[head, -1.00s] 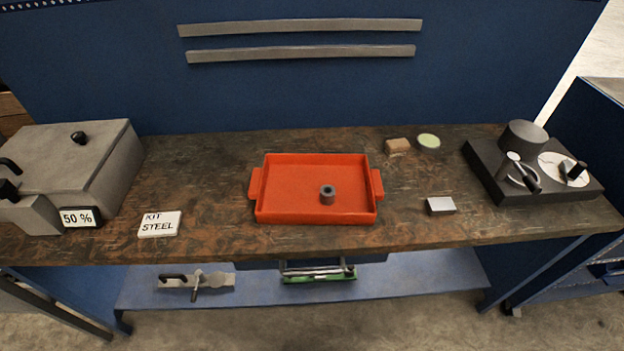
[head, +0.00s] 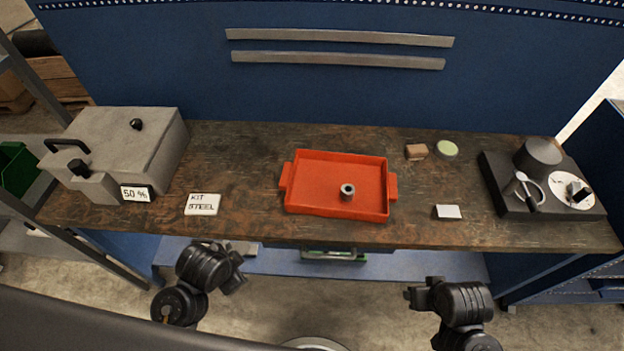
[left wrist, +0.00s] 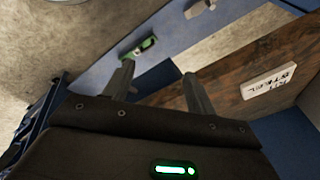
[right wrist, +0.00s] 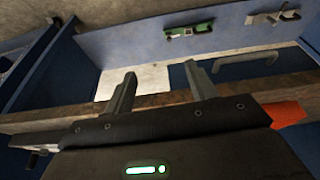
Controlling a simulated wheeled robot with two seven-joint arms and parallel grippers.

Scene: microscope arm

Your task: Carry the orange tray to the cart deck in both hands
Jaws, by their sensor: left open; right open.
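The orange tray (head: 335,170) sits flat on the workbench, with a handle at its left end and another at its right end. A small grey ring-shaped part (head: 347,191) stands inside it. A corner of the tray also shows in the right wrist view (right wrist: 287,111). My left gripper (head: 236,281) is below the bench's front edge, left of the tray; in the left wrist view its fingers (left wrist: 158,85) are apart and empty. My right gripper (head: 410,296) is in front of the bench, right of the tray; its fingers (right wrist: 164,90) are apart and empty. I cannot make out the cart deck.
A grey box (head: 118,150) and the KIT STEEL card (head: 202,204) are left on the workbench (head: 250,150). A sponge-like block (head: 416,151), a green disc (head: 446,149), a small white block (head: 448,212) and a dark instrument base (head: 510,200) are right. A blue shelf (head: 400,262) runs below.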

